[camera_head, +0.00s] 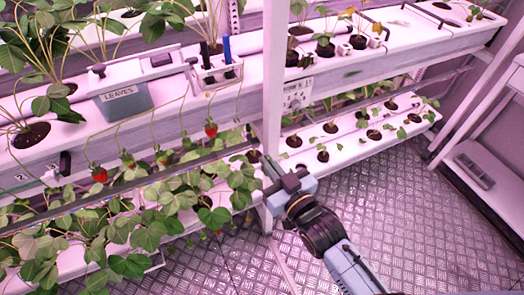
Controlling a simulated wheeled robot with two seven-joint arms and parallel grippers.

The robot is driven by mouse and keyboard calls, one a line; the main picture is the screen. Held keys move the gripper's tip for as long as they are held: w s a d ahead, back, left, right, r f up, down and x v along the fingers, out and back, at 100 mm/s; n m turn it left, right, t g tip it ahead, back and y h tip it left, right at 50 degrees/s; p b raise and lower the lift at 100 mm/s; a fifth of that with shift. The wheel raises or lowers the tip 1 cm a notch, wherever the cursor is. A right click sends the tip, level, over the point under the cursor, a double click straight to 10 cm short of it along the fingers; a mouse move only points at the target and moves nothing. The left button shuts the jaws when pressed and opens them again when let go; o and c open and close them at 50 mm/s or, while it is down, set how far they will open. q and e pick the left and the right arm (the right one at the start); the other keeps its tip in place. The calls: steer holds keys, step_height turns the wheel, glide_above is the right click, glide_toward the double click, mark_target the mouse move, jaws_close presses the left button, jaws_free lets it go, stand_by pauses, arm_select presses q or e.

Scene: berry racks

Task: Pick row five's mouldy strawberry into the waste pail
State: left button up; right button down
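Several red strawberries hang on long stems below the upper trough's front edge: one (211,130) near the middle, one (163,157) further left, and one (99,174) at the left. A small, partly hidden berry (128,161) hangs between the left ones. I cannot make out mould on any of them, or which row is five. No pail marked as waste is in view; a grey bin labelled LEAVES (122,102) hangs on the upper trough. My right gripper (267,175) is by the white rack post, right of the berries, apart from them; its finger gap is unclear. My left gripper is out of view.
The white rack post (273,85) stands beside my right gripper. A holder with pens (219,72) sits on the upper trough (185,90). Leafy plants (150,225) crowd the lower left. A white shelf (485,180) stands at right. The metal floor (400,215) is clear between.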

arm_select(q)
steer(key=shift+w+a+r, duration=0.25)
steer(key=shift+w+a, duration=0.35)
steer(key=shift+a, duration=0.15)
arm_select(e)
steer(key=shift+s+d+f, duration=0.1)
steer(key=shift+s+d, duration=0.2)
steer(key=shift+s, duration=0.2)
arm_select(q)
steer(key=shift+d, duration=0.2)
arm_select(e)
steer(key=shift+s, duration=0.1)
